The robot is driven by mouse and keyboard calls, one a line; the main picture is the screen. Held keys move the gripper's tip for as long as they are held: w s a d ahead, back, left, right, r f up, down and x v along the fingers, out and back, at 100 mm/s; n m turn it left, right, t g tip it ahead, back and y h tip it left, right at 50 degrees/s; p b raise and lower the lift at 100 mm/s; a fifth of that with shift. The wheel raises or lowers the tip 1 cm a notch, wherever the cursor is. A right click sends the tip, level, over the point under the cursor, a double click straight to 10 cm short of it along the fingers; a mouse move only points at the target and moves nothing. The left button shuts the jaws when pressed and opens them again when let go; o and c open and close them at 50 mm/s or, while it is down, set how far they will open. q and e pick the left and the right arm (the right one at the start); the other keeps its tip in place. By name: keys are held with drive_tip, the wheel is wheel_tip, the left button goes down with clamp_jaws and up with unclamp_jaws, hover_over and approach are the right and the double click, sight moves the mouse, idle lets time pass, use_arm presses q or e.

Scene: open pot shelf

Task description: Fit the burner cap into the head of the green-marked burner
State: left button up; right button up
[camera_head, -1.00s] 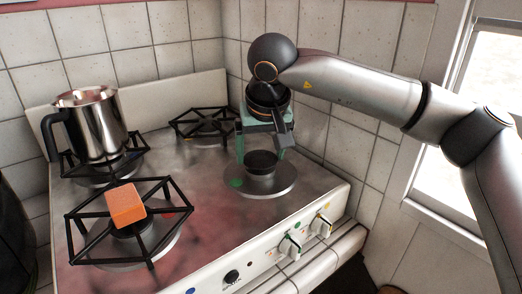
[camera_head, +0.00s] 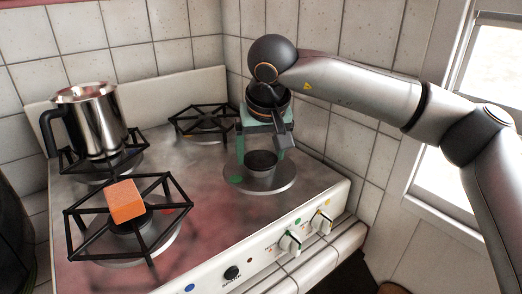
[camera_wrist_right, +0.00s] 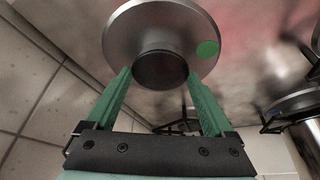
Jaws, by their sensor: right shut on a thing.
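The dark round burner cap (camera_wrist_right: 160,68) is between the fingertips of my right gripper (camera_wrist_right: 160,76), which is shut on it. In the head view the cap (camera_head: 262,158) is at the top of the grey burner head, above the round base plate (camera_head: 282,182) of the green-marked burner. The green dot (camera_head: 236,180) lies on the left of that plate; in the wrist view it shows at the right (camera_wrist_right: 207,49). My right gripper (camera_head: 261,157) points down over this burner. I cannot tell whether the cap is fully seated. My left gripper is out of view.
A steel pot (camera_head: 90,120) stands on the back left grate. An orange block (camera_head: 125,201) sits on the front left grate (camera_head: 180,202). An empty grate (camera_head: 203,124) is at the back. Tiled walls stand close behind and to the right. Knobs (camera_head: 290,242) line the front panel.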

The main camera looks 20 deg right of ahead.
drive_tip(key=shift+f, duration=0.15)
drive_tip(key=o, duration=1.1)
drive_tip(key=shift+o, duration=0.2)
drive_tip(key=p+v, duration=0.1)
drive_tip(key=v, duration=1.1)
drive_tip(key=shift+r, duration=0.3)
drive_tip(key=shift+s+a, duration=0.1)
